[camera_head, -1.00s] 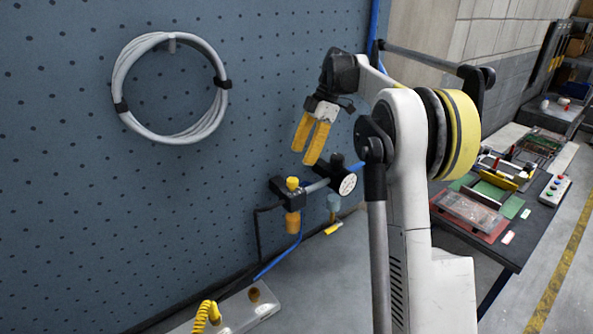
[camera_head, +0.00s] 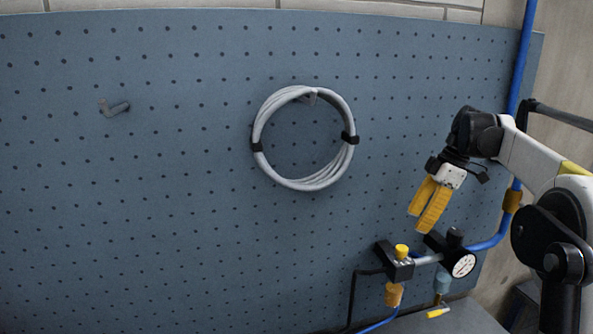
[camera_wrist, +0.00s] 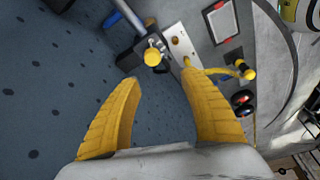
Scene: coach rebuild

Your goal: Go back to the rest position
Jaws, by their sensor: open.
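My gripper (camera_head: 428,205) has yellow fingers and hangs in front of the blue pegboard (camera_head: 190,200), pointing down and to the left in the head view. It is above the air regulator fitting with its yellow knob (camera_head: 402,251) and round gauge (camera_head: 464,265), and is apart from them. In the wrist view my gripper (camera_wrist: 165,100) shows two fingers spread apart with nothing between them. The yellow knob (camera_wrist: 152,56) shows beyond the fingertips there.
A grey coiled hose (camera_head: 262,125) hangs on a peg of the board. An empty peg (camera_head: 118,108) is at the upper left. A blue pipe (camera_head: 522,60) runs down the board's right edge.

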